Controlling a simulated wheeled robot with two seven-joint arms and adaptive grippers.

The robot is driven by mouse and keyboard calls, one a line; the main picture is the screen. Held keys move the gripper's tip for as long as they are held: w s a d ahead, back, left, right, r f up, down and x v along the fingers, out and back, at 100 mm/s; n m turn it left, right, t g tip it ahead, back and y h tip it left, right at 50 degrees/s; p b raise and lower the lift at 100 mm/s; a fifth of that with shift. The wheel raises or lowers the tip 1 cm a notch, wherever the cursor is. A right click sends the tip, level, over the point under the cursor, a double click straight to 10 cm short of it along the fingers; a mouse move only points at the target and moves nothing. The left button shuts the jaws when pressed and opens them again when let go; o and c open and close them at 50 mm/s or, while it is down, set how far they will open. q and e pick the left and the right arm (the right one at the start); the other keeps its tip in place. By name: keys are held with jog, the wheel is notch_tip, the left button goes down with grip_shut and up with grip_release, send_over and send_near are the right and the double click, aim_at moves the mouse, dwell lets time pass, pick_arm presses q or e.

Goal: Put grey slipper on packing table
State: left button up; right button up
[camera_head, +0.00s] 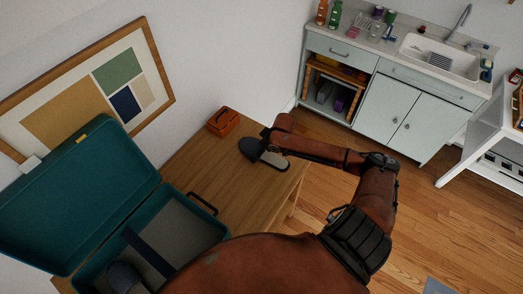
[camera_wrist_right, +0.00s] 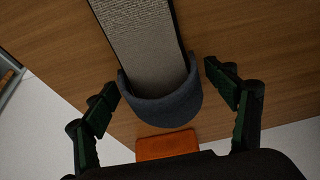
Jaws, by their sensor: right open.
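The grey slipper (camera_head: 272,163) lies on the wooden packing table (camera_head: 238,188), near its right end, with its dark toe cap to the left and its pale sole to the right. My right gripper (camera_head: 266,142) is just over the slipper. In the right wrist view the slipper's rounded toe (camera_wrist_right: 168,103) lies between the parted fingers of my right gripper (camera_wrist_right: 160,84). The fingers stand open, with a small gap visible on each side of the toe. A second dark slipper (camera_head: 123,277) lies in the open teal suitcase (camera_head: 205,243). My left gripper is out of view.
An orange box (camera_head: 223,122) stands at the table's back edge, and it also shows in the right wrist view (camera_wrist_right: 167,145). The suitcase fills the table's left side. A framed picture (camera_head: 85,85) is behind it. A sink cabinet (camera_head: 400,110) stands beyond the wooden floor.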

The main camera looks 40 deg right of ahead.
aim_at(270, 158)
jog(key=p+v, duration=0.1)
jog(key=v, duration=1.1)
jog(key=shift+p, duration=0.35)
jog(key=shift+r, duration=0.1)
jog(key=shift+s, duration=0.15)
